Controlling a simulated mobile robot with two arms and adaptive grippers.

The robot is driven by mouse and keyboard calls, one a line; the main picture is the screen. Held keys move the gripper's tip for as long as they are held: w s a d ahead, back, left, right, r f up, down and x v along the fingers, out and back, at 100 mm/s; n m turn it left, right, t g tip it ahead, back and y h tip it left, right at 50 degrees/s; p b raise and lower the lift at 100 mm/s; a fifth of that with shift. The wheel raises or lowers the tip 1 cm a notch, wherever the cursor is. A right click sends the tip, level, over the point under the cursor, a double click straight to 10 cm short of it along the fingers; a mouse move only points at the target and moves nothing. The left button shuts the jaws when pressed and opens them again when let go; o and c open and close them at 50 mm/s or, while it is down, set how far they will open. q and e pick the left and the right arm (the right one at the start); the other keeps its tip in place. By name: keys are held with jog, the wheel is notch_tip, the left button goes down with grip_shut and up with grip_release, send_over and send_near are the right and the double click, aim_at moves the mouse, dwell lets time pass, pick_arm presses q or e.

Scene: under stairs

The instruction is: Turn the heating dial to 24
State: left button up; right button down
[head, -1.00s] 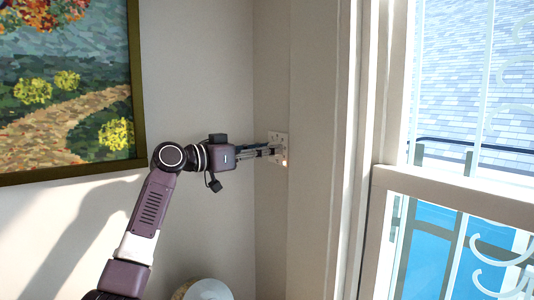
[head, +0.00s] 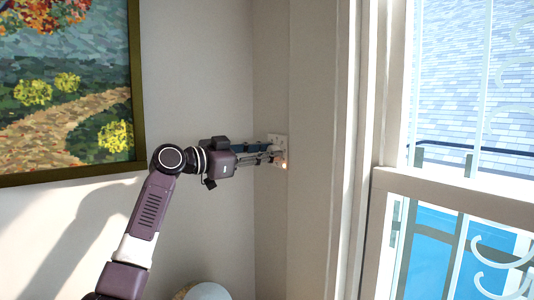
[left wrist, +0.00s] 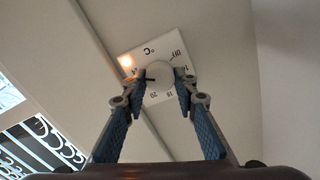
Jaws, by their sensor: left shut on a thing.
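The heating dial is a round white knob (left wrist: 159,76) on a square white plate (left wrist: 147,54) marked with °C, OFF and numbers, including 20 at the lower edge. A dark pointer mark on the knob faces left in the left wrist view, towards one finger; the number there is hidden. My left gripper (left wrist: 161,82) is shut on the knob, one finger on each side. In the head view my left gripper (head: 272,154) reaches the plate (head: 277,139) on the wall, covering most of the dial. My right gripper is not in view.
A framed painting (head: 139,90) hangs at the left. A window (head: 455,190) with a pale frame stands to the right of the plate. A pale round object (head: 208,291) is below my arm.

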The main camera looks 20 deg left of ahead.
pick_arm(q)
jog(key=shift+f, duration=0.25)
jog(key=o, duration=0.9)
jog(key=shift+o, duration=1.3)
jog(key=shift+r, duration=0.1)
jog(key=v, duration=1.2)
